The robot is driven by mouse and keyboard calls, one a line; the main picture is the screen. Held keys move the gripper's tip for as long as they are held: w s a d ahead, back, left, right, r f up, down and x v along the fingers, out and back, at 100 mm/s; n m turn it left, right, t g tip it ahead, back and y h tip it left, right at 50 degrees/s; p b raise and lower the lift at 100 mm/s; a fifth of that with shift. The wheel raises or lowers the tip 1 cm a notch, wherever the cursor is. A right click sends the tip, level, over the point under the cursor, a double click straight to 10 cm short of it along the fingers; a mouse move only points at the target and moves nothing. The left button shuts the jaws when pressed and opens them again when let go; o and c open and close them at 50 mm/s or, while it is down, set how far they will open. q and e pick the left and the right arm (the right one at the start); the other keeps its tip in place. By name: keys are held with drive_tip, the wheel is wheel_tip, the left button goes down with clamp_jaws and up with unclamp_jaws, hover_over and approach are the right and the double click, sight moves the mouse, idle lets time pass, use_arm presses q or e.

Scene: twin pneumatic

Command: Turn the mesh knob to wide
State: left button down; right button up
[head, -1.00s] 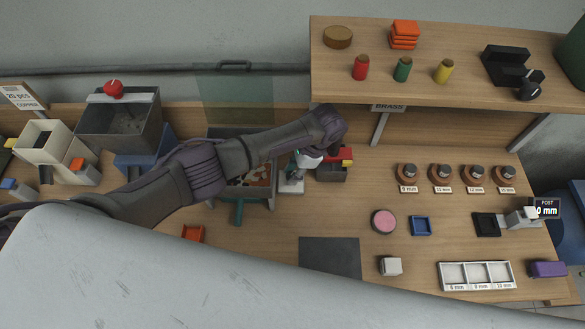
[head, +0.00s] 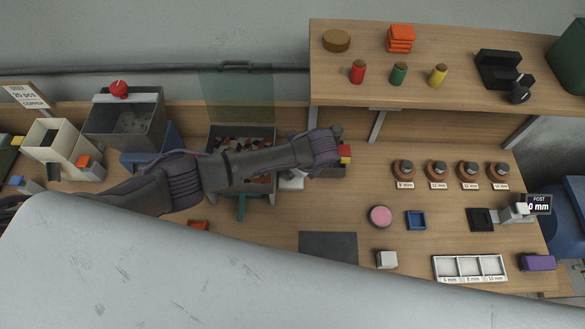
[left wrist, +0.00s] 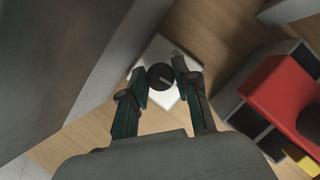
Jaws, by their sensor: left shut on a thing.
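The mesh knob (left wrist: 161,77) is a small round black knob with a pale pointer mark. It sits on a white plate (left wrist: 160,52) with small dark marks near its far edge, too small to read. My left gripper (left wrist: 160,72) has its two green-and-dark fingers on either side of the knob and is shut on it. In the head view, my left wrist covers the knob and the fingers; part of the white base (head: 291,184) shows below the arm. My right gripper is in neither view.
A grey bin of mixed pieces (head: 240,135) stands left of the knob, partly behind my arm. A shelf (head: 450,92) overhangs at the back right. A dark mat (head: 328,245) lies in front.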

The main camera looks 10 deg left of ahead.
use_arm(q)
drive_tip(key=shift+w+r+m+t, duration=0.1)
drive_tip(key=shift+m+t, duration=0.2)
drive_tip(key=shift+m, duration=0.6)
drive_tip(key=c, duration=0.9)
unclamp_jaws()
drive_tip(key=v, duration=1.2)
drive_tip(key=shift+a, duration=0.1)
